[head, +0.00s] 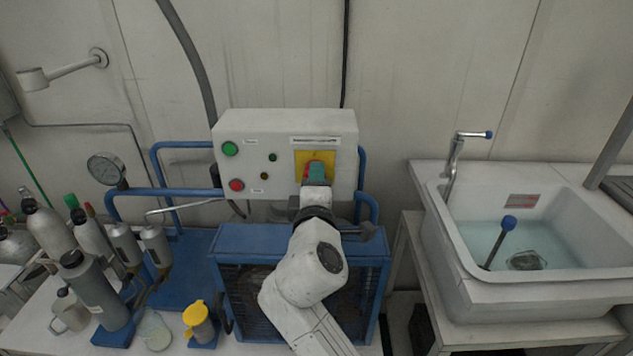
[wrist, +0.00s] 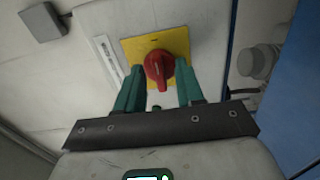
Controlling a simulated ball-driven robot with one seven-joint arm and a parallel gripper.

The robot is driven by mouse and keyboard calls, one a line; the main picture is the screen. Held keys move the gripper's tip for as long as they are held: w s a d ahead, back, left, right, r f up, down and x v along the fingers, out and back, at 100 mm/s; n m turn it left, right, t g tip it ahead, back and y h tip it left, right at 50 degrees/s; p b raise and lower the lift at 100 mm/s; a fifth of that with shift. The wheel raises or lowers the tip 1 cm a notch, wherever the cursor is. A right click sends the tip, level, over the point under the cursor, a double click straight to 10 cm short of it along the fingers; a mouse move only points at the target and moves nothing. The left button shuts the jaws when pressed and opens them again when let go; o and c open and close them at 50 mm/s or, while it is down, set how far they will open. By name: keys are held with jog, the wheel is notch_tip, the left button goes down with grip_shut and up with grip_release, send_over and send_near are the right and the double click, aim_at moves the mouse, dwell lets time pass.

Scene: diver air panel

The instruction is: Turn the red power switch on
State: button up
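The red power switch (wrist: 159,68) is a rotary knob on a square yellow plate (wrist: 178,43) on the front of a white control box (head: 270,126). In the head view the switch (head: 307,167) is partly hidden behind my gripper (head: 316,170). In the wrist view my gripper (wrist: 160,88) has its two green fingers apart, one on each side of the knob. I cannot tell whether the fingers touch the knob. The knob's handle looks close to upright in the wrist view, slightly tilted.
A green button (head: 230,149) and a red button (head: 237,185) sit on the box's left side. A blue-framed unit (head: 232,240) stands below. Bottles and a yellow-capped container (head: 197,318) are at left. A sink (head: 455,270) is at right.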

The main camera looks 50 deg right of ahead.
jog(key=b+v, duration=0.1)
jog(key=v, duration=0.9)
jog(key=shift+s+a, duration=0.3)
dwell(0.4)
